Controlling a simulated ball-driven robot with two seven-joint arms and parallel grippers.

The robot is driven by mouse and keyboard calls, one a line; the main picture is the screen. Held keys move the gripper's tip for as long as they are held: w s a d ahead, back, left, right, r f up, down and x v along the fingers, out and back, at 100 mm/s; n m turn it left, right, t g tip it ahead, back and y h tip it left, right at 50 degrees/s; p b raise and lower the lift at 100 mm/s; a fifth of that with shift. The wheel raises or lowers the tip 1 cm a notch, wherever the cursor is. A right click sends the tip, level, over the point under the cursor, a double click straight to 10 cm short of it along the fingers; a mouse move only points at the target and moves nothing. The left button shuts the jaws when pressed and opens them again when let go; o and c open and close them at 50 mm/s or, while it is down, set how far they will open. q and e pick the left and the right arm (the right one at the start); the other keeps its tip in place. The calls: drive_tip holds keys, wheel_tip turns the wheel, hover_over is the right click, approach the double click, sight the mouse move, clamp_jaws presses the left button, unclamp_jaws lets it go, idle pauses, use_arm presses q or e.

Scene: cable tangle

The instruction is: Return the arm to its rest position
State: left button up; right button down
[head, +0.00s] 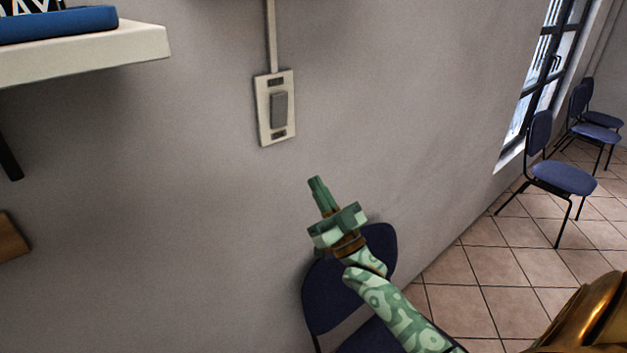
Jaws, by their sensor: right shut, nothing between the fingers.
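My right arm comes in from the lower right, with a green patterned sleeve. My right gripper (317,186) is at the picture's middle, pointing up and a little left, with its fingers shut and nothing held. It shows in front of the grey wall, below and right of a light switch (278,110) and overlapping the top of a blue chair (325,285). My left gripper is not in view.
A pale shelf (90,55) with a blue book (60,25) juts from the wall at the upper left. Several blue chairs (562,177) stand by the window (540,70) at the right. Open tiled floor (490,260) lies between them and my arm.

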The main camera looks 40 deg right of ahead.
drive_tip(key=shift+s, duration=0.1)
idle(0.4)
drive_tip(key=w+f+g+h, duration=0.25)
drive_tip(key=f+g, duration=0.45)
drive_tip(key=f, duration=1.3)
drive_tip(key=s+f+n+g+b, duration=0.1)
drive_tip(key=s+f+g, duration=0.25)
drive_tip(key=f, duration=0.75)
drive_tip(key=s+f+g+b, duration=0.1)
drive_tip(key=s+f+g, duration=0.3)
drive_tip(key=f, duration=0.7)
drive_tip(key=s+a+f+g+b, duration=0.1)
drive_tip(key=s+a+f+g, duration=0.15)
drive_tip(key=s+f, duration=0.6)
drive_tip(key=s+a+f+g+b, duration=0.1)
drive_tip(key=s+f+g, duration=0.2)
drive_tip(key=s+f, duration=0.5)
drive_tip(key=s+a+f+g, duration=0.1)
drive_tip(key=s+f, duration=0.1)
drive_tip(key=s, duration=0.6)
drive_tip(key=s+a+f+n+g+b, duration=0.1)
drive_tip(key=s+a+f+g, duration=0.1)
drive_tip(key=s, duration=0.7)
drive_tip(key=s+a+f+g+b, duration=0.1)
drive_tip(key=s+f, duration=0.3)
drive_tip(key=s, duration=0.4)
drive_tip(key=shift+s+a+f+n+g, duration=0.2)
drive_tip(key=shift+a+n+g, duration=0.2)
drive_tip(key=shift+a+g, duration=0.35)
